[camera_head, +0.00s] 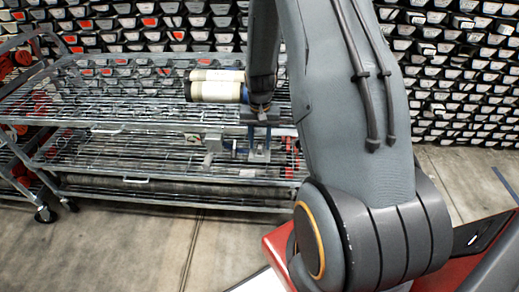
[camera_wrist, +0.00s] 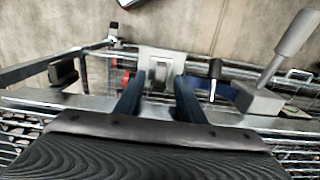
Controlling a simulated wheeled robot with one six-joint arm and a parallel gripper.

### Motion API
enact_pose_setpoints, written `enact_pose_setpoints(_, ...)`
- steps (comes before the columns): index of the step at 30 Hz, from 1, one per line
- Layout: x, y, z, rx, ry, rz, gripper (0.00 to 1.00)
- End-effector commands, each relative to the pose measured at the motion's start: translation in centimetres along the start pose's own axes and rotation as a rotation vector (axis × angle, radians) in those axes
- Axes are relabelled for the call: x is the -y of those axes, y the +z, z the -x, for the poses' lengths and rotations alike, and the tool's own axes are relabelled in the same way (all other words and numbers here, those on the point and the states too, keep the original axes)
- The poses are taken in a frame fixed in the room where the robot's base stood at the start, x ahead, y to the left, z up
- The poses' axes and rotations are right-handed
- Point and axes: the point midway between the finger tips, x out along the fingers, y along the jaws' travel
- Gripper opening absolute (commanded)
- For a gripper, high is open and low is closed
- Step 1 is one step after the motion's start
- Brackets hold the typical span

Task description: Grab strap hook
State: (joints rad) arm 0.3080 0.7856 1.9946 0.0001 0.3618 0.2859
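My gripper (camera_wrist: 162,100) is open in the wrist view, with its two dark blue fingers apart and nothing clearly held between them. Just beyond the fingertips is a pale metal plate with a grey piece on it (camera_wrist: 161,67), roughly in line with the gap. I cannot tell for sure whether this is the strap hook. In the head view my gripper (camera_head: 261,117) is small, at the right end of the cart, above a blue and grey fitting (camera_head: 260,147). The finger gap is too small to judge there.
A metal wire-shelf cart (camera_head: 110,128) stands ahead on wheels. A grey block with a slanted handle (camera_wrist: 262,98) is right of the fingers. A black-handled piece (camera_wrist: 214,70) stands nearer them. Racks of liners (camera_head: 455,90) fill the back. The concrete floor (camera_head: 120,240) is clear in front.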

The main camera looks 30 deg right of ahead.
Motion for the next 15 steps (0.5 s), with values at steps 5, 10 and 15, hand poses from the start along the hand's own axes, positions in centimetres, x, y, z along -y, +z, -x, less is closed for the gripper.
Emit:
enact_pose_setpoints(5, -0.01, 0.00, -1.28, 0.000, 0.000, 0.000, 0.36)
enact_pose_setpoints(10, -0.01, -0.03, -1.37, -0.001, 0.000, 0.000, 0.36)
enact_pose_setpoints(15, -0.02, -0.02, -1.37, -0.001, 0.000, 0.000, 0.19)
